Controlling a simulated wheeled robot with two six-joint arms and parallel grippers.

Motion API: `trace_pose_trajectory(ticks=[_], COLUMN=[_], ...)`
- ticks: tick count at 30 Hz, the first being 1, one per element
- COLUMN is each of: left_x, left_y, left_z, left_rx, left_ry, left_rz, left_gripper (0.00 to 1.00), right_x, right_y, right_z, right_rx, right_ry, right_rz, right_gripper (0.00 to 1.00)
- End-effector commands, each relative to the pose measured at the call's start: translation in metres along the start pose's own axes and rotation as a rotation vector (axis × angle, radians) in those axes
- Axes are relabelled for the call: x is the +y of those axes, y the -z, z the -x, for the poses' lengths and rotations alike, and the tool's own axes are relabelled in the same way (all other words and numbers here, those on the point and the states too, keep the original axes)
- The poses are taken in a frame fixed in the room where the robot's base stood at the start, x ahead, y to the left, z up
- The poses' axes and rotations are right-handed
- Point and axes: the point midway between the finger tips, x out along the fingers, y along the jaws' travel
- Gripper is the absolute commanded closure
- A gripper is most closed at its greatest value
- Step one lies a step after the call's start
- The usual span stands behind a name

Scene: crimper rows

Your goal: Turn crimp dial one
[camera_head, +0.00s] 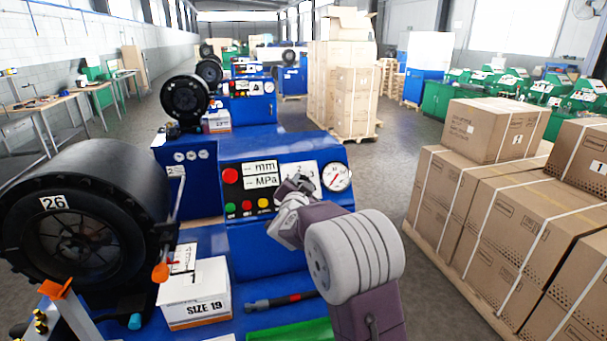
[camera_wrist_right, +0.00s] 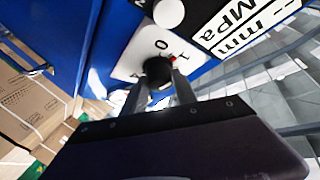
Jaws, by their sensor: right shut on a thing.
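The crimp dial shows in the right wrist view as a black round knob (camera_wrist_right: 158,70) on a white plate with printed marks. A small red mark is beside it. In the head view the white dial plate (camera_head: 314,168) is on the blue control panel, between the mm/MPa display and the pressure gauge. My right gripper (camera_head: 297,190) is at this plate and hides the knob there. In the right wrist view its two fingers (camera_wrist_right: 160,88) are on either side of the knob, shut on it. My left gripper is not in view.
The pressure gauge (camera_head: 337,177) is just right of the dial plate. Display labels (camera_head: 262,174) and coloured buttons (camera_head: 247,206) are to its left. A large black crimper head (camera_head: 75,235) and a SIZE 19 box (camera_head: 195,297) are on the left. Strapped cartons (camera_head: 510,220) stand on the right.

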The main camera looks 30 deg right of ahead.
Motion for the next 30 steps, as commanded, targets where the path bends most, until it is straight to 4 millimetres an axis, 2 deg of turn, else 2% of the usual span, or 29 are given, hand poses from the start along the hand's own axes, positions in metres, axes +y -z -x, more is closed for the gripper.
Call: trace_pose_trajectory(ticks=[1, 14, 30], left_x=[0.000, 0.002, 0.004], left_y=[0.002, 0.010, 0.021], left_z=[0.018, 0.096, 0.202], left_rx=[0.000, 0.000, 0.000], left_ry=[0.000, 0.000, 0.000], left_rz=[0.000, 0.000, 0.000], left_gripper=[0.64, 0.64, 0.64], right_x=[-0.007, -0.010, -0.013], right_y=[0.007, 0.009, 0.013], right_z=[0.001, 0.001, -0.001], right_rx=[-0.003, 0.000, 0.001], right_ry=[-0.023, -0.251, -0.532], right_rz=[-0.034, -0.376, -0.799], right_gripper=[1.00, 1.00, 1.00])
